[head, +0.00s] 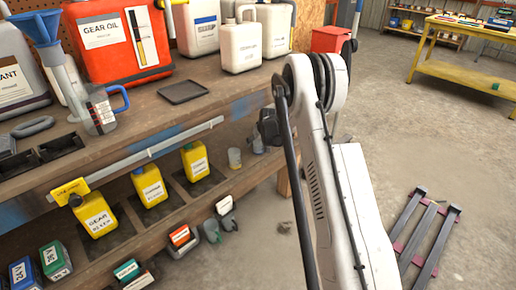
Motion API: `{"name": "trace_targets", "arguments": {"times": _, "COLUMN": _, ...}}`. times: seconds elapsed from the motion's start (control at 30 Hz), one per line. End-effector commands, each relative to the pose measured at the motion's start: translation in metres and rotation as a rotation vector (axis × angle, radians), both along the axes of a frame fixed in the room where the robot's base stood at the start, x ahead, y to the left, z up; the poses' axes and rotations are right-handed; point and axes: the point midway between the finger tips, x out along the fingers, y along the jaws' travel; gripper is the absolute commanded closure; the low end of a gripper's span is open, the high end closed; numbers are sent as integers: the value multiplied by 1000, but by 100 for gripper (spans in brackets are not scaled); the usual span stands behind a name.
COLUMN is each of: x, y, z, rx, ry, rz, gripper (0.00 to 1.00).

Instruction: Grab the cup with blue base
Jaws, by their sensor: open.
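A small translucent cup (234,158) stands upright on the lower shelf, right of the yellow bottles. A second greyish cup-like item (258,146) stands just right of it. Both are too small to tell a blue base for sure. My gripper (265,130) is the dark shape at the shelf's right end, close to the greyish item and right of the translucent cup. It is open, and my arm hides part of it. I cannot tell whether it touches anything.
The upper bench (215,92) carries a red gear oil can (118,40), white jugs (240,46), a measuring jug with blue handle (100,112) and a black tray (183,92). Yellow bottles (149,186) line the lower shelf. Floor at right is mostly clear around a pallet-like frame (428,240).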

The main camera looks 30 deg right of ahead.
Motion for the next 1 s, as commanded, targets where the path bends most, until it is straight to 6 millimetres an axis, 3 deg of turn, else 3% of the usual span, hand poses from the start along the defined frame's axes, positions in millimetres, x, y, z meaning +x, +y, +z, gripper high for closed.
{"name": "trace_targets", "arguments": {"times": 0.17, "x": 0, "y": 0, "z": 1, "rx": 0, "ry": 0, "rz": 0, "gripper": 38}}
{"name": "trace_targets", "arguments": {"times": 0.5, "x": 0, "y": 0, "z": 1, "rx": 0, "ry": 0, "rz": 0, "gripper": 84}}
{"name": "trace_targets", "arguments": {"times": 1.0, "x": 0, "y": 0, "z": 8, "rx": 0, "ry": 0, "rz": 0, "gripper": 84}}
